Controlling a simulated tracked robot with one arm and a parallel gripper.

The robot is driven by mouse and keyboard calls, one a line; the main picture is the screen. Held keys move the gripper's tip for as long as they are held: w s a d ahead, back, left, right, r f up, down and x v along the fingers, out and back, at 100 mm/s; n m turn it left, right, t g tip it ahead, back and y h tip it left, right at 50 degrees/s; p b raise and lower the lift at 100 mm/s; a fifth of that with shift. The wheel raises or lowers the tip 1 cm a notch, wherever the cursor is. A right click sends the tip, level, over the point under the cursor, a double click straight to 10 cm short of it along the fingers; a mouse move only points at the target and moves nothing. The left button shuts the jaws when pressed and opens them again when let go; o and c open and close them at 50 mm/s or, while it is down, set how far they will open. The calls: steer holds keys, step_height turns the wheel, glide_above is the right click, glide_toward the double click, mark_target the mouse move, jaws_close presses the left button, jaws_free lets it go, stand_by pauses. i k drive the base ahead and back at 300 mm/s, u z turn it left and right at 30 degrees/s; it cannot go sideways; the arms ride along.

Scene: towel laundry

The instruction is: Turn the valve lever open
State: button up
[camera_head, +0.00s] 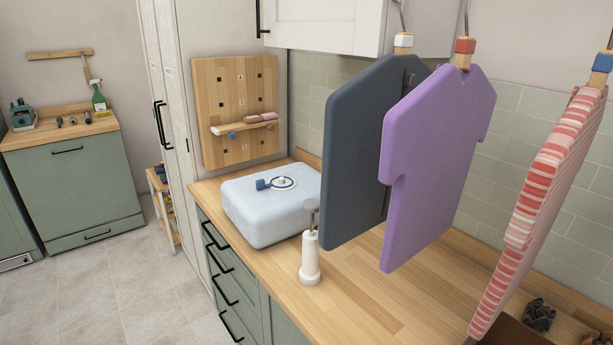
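A pale blue, rounded box (272,212) sits on the wooden counter left of centre. On its top lies a white round plate (284,183) with a dark ring. A small blue lever-like piece (263,184) sticks out from the plate to the left, lying flat. This looks like the valve and its lever; at this distance I cannot tell whether it is open or shut. My gripper does not show in this view.
A white post with a grey top (310,259) stands at the counter's front edge. Dark blue (362,150), purple (436,160) and red-striped (540,205) shirt shapes hang over the counter (375,300). A wooden pegboard (222,90) is behind. The tiled floor (120,290) at left is clear.

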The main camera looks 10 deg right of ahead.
mark_target(261, 185)
steer(key=u, duration=0.1)
steer(key=k, duration=0.6)
steer(key=u, duration=0.45)
steer(key=i, duration=0.9)
steer(key=u, duration=0.5)
steer(key=i, duration=1.25)
steer(key=z, duration=0.85)
steer(key=i, duration=1.1)
steer(key=z, duration=0.8)
steer(key=k, duration=0.7)
steer(key=z, duration=0.2)
